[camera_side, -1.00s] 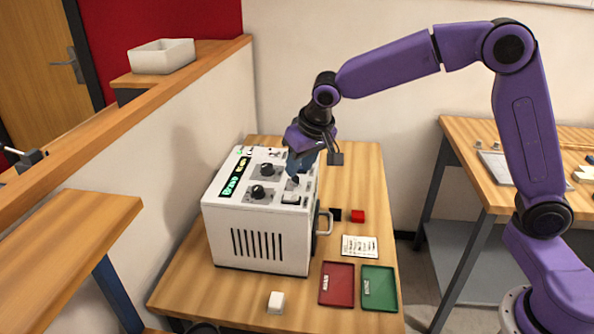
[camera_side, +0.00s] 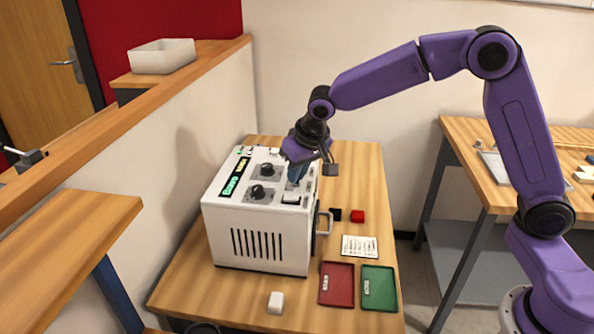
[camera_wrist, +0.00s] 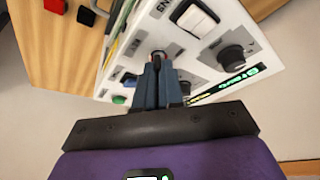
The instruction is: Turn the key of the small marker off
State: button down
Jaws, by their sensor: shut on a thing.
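The small marker (camera_side: 213,238) is a white box with a slotted front and a green-lit display (camera_side: 235,177) on its sloped top. Two dark knobs (camera_side: 258,191) sit beside the display. My gripper (camera_side: 296,180) is over the right part of the top panel, pointing down. In the wrist view my gripper (camera_wrist: 159,60) has its blue fingers shut on a small dark part at the panel, which appears to be the key. The fingers hide most of it, so its turn angle cannot be told. A white rocker switch (camera_wrist: 197,20) lies near the fingers.
A red tray (camera_side: 337,284) and a green tray (camera_side: 379,288) lie at the table's front right. A white block (camera_side: 275,302), a red block (camera_side: 357,216), a black block (camera_side: 335,214) and a printed card (camera_side: 359,246) are on the wooden table. A handle (camera_side: 325,222) sticks out from the marker's right side.

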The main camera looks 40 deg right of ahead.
jog(key=shift+n, duration=0.3)
jog(key=n+y, duration=0.1)
jog(key=n, duration=0.3)
jog(key=shift+d+y, duration=0.15)
jog(key=shift+y, duration=0.25)
jog(key=n+g+y, duration=0.1)
jog(key=n, duration=0.3)
jog(key=shift+w+d, duration=0.1)
jog(key=shift+w, duration=0.05)
jog(key=n+g, duration=0.1)
jog(key=n, duration=0.1)
jog(key=n+y, duration=0.1)
jog(key=n, duration=0.1)
jog(key=shift+w+n+g, duration=0.1)
jog(key=shift+n+g, duration=0.3)
jog(key=shift+w+n+g+y, duration=0.15)
jog(key=shift+n+g, duration=0.3)
jog(key=shift+n, duration=0.65)
jog(key=shift+s+n+g+y, duration=0.1)
jog(key=shift+n+g+y, duration=0.25)
jog(key=shift+n, duration=0.75)
jog(key=c, duration=1.3)
grip_release()
jog(key=shift+o, duration=0.2)
